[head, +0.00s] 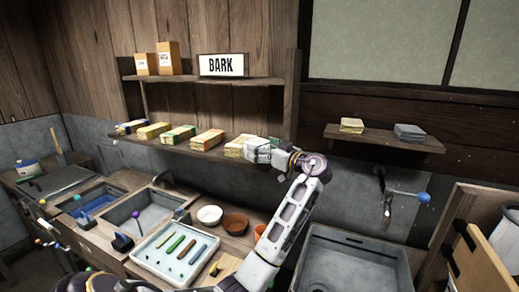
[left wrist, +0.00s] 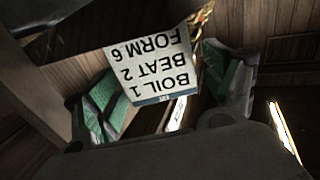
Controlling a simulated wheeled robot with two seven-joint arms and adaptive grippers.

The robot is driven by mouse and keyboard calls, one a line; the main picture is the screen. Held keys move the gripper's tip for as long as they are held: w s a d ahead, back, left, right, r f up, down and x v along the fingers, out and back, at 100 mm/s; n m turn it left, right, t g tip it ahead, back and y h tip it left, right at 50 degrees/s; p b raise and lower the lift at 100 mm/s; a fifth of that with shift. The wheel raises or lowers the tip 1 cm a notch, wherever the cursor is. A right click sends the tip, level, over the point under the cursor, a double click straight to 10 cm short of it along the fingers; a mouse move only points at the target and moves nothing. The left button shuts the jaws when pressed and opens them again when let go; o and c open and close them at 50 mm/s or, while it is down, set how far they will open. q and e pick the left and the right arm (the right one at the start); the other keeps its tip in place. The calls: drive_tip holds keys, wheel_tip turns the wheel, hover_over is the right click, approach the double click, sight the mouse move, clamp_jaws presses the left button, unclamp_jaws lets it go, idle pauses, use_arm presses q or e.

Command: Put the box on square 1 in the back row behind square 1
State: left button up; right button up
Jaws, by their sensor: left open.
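Several small boxes lie in a row on the lower wall shelf (head: 172,146): a dark blue and white one (head: 131,127), a yellow one (head: 153,131), a green and cream one (head: 178,134), an orange one (head: 207,139) and a pale yellow one (head: 238,146). My left gripper (head: 262,151) is at the shelf's right end, beside the pale yellow box. In the left wrist view its green-padded fingers are apart, with an upside-down white card (left wrist: 150,68) reading "BOIL 1 BEAT 2 FORM 6" showing between them. I cannot tell whether they touch anything. No square numbers are readable. My right gripper is not in view.
A "BARK" sign (head: 222,65) and two brown boxes (head: 168,58) stand on the upper shelf. A right-hand shelf (head: 385,138) holds two small blocks. Below are a tray (head: 150,262) with coloured sticks, two bowls (head: 235,223) and sinks (head: 345,268).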

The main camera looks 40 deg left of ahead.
use_arm(q)
drive_tip(key=d+b, duration=0.2)
drive_tip(key=d, duration=0.8)
drive_tip(key=shift+s+d, duration=0.25)
drive_tip(key=shift+s, duration=0.2)
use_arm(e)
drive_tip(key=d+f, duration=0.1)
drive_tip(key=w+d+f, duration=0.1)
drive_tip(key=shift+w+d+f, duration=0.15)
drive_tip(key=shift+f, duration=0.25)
use_arm(q)
drive_tip(key=shift+o, duration=0.2)
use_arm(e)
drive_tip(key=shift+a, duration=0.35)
use_arm(q)
drive_tip(key=shift+o, duration=0.3)
